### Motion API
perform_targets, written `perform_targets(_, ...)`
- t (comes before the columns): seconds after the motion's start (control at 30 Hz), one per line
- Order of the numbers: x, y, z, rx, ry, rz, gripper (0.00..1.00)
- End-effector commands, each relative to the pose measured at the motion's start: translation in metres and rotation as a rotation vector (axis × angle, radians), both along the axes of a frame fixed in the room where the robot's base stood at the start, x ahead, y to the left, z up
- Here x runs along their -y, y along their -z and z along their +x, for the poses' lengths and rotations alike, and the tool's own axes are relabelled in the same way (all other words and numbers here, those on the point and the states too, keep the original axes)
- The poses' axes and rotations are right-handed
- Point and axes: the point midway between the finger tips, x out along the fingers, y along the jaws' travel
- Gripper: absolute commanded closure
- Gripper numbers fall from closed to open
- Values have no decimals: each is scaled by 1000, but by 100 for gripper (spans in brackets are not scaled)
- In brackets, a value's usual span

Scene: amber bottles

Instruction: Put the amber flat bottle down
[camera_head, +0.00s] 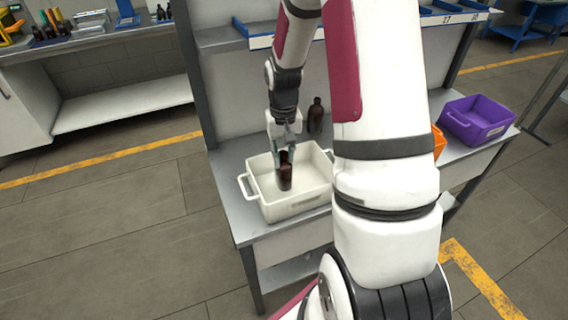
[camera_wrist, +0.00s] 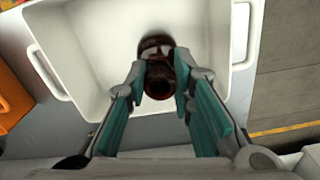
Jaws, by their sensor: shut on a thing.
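The amber flat bottle (camera_head: 285,176) is dark brown and upright in the head view, inside the outline of the white bin (camera_head: 262,206). My gripper (camera_head: 285,157) comes from above and is shut on the upper part of the bottle. In the wrist view, my gripper (camera_wrist: 160,84) has its teal-padded fingers on both sides of the bottle (camera_wrist: 157,46), with the white bin (camera_wrist: 90,20) behind it. I cannot tell whether the bottle's base touches the bin floor.
Another dark bottle (camera_head: 316,116) stands on the bench behind the bin. A purple bin (camera_head: 478,122) and an orange bin (camera_head: 438,141) are to the right, partly behind my arm for the orange one. Bare grey bench top (camera_head: 232,160) shows left of the white bin.

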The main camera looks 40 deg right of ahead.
Motion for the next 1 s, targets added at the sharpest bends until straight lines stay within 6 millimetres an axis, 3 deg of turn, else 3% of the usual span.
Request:
perform_targets(0.23,0,31,-1,-2,-1,1,100)
perform_targets(0.6,0,36,0,-1,0,0,100)
perform_targets(0.63,0,36,0,-1,0,0,76)
perform_targets(0.7,0,36,0,-1,-1,0,60)
perform_targets(1.0,0,35,0,-1,0,0,58)
